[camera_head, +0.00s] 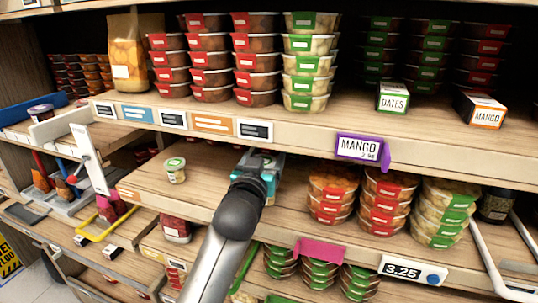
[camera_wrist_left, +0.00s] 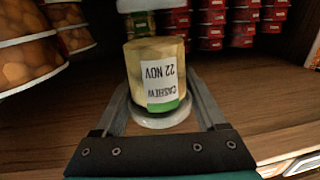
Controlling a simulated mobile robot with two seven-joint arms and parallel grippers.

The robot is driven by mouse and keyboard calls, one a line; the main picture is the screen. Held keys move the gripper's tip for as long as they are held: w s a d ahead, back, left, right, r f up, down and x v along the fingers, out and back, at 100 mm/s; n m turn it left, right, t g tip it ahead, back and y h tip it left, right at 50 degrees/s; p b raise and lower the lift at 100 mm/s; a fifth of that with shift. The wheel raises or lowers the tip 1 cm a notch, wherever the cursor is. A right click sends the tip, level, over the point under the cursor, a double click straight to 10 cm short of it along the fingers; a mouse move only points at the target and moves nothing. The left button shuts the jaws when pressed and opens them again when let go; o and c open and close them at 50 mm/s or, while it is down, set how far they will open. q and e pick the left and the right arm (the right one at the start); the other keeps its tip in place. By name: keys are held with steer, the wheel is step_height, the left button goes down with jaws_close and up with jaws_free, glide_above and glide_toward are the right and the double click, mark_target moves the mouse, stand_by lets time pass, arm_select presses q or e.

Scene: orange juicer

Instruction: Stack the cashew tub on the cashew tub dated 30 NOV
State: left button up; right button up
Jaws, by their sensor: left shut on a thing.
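My left gripper (camera_head: 262,163) reaches over the lower shelf, below the upper shelf's edge. In the left wrist view it is shut on a small cashew tub (camera_wrist_left: 156,68) with a pale body, a white lid and a label reading 22 NOV. The tub appears upside down in that view, lid at the bottom. In the head view the gripper mostly hides it. A white rim (camera_wrist_left: 148,4), possibly another lid, shows at the top edge, apart from the held tub. Another small white-lidded tub (camera_head: 175,171) stands on the lower shelf, left of the gripper; its date is unreadable. My right gripper is out of view.
Stacked orange tubs (camera_head: 332,195) stand right of the gripper and also show close by in the left wrist view (camera_wrist_left: 25,45). The upper shelf edge (camera_head: 290,139) with a purple MANGO sign (camera_head: 358,148) is overhead. Bare shelf (camera_head: 210,190) lies between the standing tub and gripper.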

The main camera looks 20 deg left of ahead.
mark_target(269, 155)
arm_select(q)
steer(key=shift+w+r, duration=0.1)
steer(key=shift+w, duration=0.35)
steer(key=shift+w+a+f, duration=0.1)
steer(key=shift+w+f, duration=0.3)
steer(key=shift+w, duration=0.2)
steer(key=shift+w+a+f, duration=0.1)
steer(key=shift+w+f, duration=0.3)
steer(key=shift+w, duration=0.15)
steer(key=shift+f, duration=0.1)
steer(key=shift+f, duration=0.15)
steer(key=o, duration=1.3)
